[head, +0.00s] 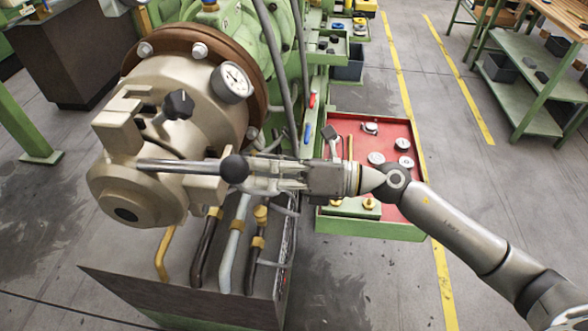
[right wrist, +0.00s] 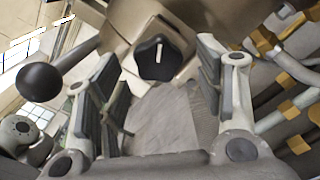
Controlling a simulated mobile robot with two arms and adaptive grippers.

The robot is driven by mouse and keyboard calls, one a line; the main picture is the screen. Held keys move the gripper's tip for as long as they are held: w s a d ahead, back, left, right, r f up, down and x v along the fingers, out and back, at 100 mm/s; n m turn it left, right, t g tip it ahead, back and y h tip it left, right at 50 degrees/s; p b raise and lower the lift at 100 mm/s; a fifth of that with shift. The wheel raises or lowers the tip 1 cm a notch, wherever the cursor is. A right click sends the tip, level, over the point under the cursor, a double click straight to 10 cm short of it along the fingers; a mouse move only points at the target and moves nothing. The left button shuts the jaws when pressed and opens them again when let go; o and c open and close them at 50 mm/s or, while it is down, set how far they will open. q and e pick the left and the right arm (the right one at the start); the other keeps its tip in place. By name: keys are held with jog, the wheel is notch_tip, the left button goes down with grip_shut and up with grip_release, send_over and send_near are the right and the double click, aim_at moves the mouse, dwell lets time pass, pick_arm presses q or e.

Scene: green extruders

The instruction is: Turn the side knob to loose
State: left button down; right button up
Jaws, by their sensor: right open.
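The extruder head (head: 165,85) is a beige metal body at the left of the head view. In the right wrist view a black lobed knob (right wrist: 155,58) with a white line lies beyond and between the fingertips, apart from them. A black lobed knob (head: 178,104) also shows on the head's upper front; I cannot tell if it is the same one. My right gripper (head: 250,177) is open and empty at the head's right side, pointing left. Its two padded fingers show in the right wrist view (right wrist: 160,85). My left gripper is not in view.
A lever with a black ball end (head: 234,168) reaches across close to my right fingers; the ball also shows in the right wrist view (right wrist: 40,82). A pressure gauge (head: 233,82) is above. Pipes (head: 235,240) run below. A red-lined tray (head: 345,125) lies behind my right wrist.

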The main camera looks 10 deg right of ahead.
jog(key=v, duration=1)
jog(key=shift+d, duration=0.2)
jog(key=shift+r, duration=0.1)
